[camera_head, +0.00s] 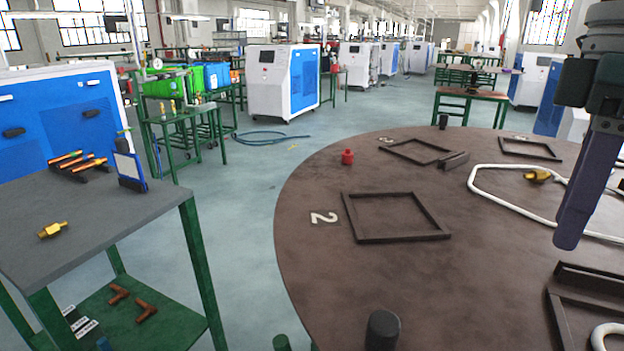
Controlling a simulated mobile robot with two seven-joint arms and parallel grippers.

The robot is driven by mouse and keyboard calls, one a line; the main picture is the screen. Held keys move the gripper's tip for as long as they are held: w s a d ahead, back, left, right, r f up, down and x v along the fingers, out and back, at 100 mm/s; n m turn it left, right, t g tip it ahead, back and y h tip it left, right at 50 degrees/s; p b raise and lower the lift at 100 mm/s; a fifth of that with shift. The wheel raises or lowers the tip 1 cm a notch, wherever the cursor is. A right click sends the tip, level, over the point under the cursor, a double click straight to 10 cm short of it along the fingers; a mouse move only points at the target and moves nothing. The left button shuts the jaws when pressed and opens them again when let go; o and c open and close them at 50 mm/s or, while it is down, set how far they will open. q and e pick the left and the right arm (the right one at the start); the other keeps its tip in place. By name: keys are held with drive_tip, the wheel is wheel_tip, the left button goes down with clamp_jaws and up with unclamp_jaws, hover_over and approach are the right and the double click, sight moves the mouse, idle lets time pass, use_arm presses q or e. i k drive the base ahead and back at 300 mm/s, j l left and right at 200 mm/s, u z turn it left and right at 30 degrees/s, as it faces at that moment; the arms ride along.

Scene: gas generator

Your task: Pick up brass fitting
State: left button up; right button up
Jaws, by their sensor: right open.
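A brass fitting (53,230) lies on the grey top of the green-legged table (120,222) at the left. Another brass-coloured piece (538,176) lies on the brown round table (310,265), near the white bent tube at the right. My right gripper (568,238) hangs at the right edge, fingers pointing down over the round table. It is open, seen nearly side-on, and nothing shows between its fingers. It is far from the fitting on the left table and nearer in the picture to the brass piece at right. My left gripper is out of view.
The round table holds black square frames (402,238), a red cap (347,157), a black cylinder (382,330) and a white tube (500,213). The left table bears a blue-framed stand (130,170) and copper-tipped rods (78,163). Open floor (240,220) separates the tables.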

sight(53, 229)
drive_tip(key=u, duration=1.3)
